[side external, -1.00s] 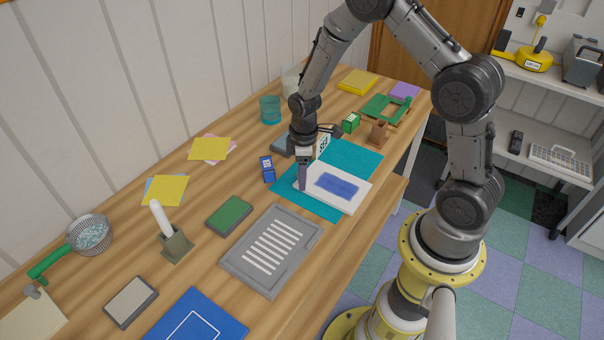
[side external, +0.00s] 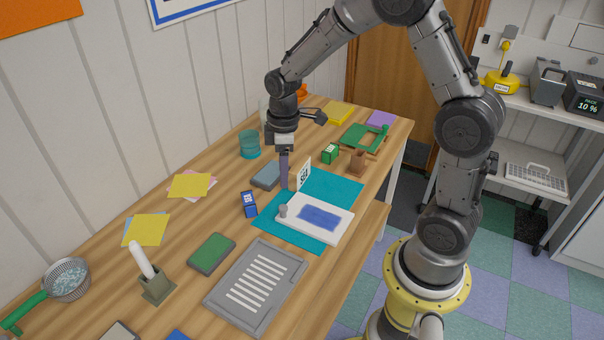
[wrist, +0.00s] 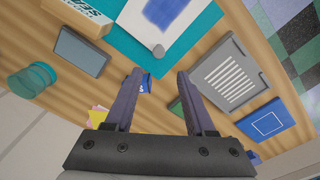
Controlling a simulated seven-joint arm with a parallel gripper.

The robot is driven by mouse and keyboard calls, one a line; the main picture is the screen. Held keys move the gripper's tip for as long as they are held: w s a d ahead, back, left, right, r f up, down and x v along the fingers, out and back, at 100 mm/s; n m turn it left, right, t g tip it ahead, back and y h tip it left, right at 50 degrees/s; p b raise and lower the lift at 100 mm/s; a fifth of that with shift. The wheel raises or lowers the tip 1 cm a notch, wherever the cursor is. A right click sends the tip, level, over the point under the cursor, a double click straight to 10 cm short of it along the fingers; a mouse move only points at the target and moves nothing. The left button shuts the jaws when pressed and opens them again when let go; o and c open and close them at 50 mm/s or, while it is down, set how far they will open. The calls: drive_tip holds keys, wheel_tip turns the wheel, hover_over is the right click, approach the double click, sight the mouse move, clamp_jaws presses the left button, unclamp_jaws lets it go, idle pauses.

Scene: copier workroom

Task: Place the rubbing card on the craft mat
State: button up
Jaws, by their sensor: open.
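The rubbing card (side external: 340,228) is a white slab with a blue rubbed patch and a grey knob at its left end. It lies flat on the teal craft mat (side external: 340,185), its front edge close to the mat's edge. In the wrist view the card (wrist: 185,32) and mat (wrist: 118,42) are at the top, with the knob just beyond my fingertips. My gripper (side external: 284,185) is up behind the card's knob end, fingers pointing down. In the wrist view my gripper (wrist: 159,75) has its fingers apart with nothing held between them.
A small white-fronted box (side external: 303,176) stands at the mat's back edge beside my fingers. A blue-grey block (side external: 266,175), a blue item (side external: 249,204) and a teal cup (side external: 249,144) are nearby. A grey lined board (side external: 256,287) lies in front, left of the mat.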

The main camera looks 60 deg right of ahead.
drive_tip(key=s+a+r+m+t, duration=0.2)
drive_tip(key=s+a+r+m, duration=0.15)
drive_tip(key=s+r, duration=0.65)
drive_tip(key=s+a+r+m+t, duration=0.2)
drive_tip(key=s+r, duration=0.3)
drive_tip(key=s, duration=0.5)
drive_tip(key=shift+s+a+r+m+t, duration=0.15)
drive_tip(key=shift+s+a+m+t, duration=0.1)
drive_tip(key=shift+m+t, duration=0.45)
